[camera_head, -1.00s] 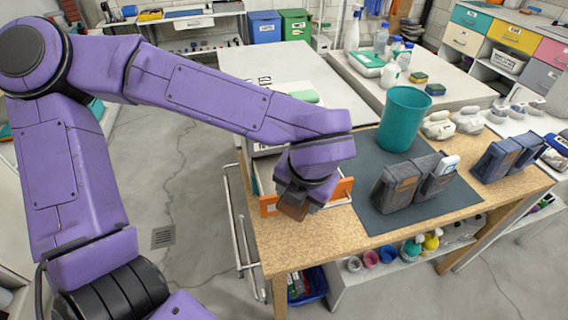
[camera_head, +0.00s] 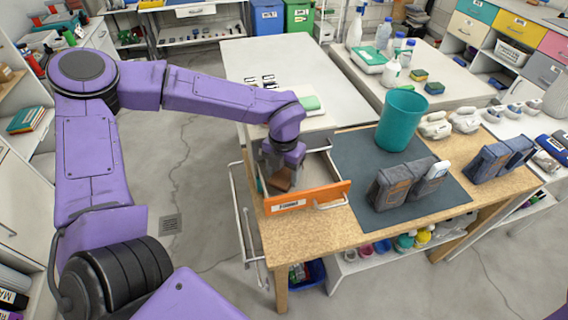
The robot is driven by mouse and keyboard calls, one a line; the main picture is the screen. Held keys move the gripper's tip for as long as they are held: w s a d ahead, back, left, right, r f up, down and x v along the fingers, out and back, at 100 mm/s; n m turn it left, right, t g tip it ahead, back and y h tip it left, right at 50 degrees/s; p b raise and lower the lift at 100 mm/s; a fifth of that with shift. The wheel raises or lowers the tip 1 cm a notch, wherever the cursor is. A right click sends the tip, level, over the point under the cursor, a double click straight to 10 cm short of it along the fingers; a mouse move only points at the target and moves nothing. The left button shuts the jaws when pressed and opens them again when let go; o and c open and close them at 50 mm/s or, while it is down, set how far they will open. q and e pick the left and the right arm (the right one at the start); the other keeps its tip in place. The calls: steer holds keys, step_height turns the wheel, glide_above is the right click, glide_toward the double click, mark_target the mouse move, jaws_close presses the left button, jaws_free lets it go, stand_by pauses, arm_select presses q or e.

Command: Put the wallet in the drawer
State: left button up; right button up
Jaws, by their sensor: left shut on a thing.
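The brown wallet (camera_head: 280,180) is held in my left gripper (camera_head: 281,168), which is shut on it. The gripper points down over the open drawer (camera_head: 307,198), which has an orange front with a label and a light handle. The wallet is over the drawer's inside, behind the front panel; I cannot tell whether it touches the bottom. The gripper and wallet hide part of the drawer's inside. My right gripper is not in view.
A white table (camera_head: 330,75) lies behind. Floor on the left is clear.

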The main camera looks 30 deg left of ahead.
mark_target(284, 176)
arm_select(q)
steer(key=shift+s+f, duration=0.1)
steer(key=shift+f, duration=0.05)
steer(key=shift+d, duration=0.15)
steer(key=shift+f, duration=0.1)
steer(key=shift+f+b, duration=0.5)
steer(key=o, duration=1.2)
steer(key=shift+c, duration=0.2)
steer(key=shift+r, duration=0.25)
step_height(284, 176, up, 13)
steer(key=shift+b, duration=0.35)
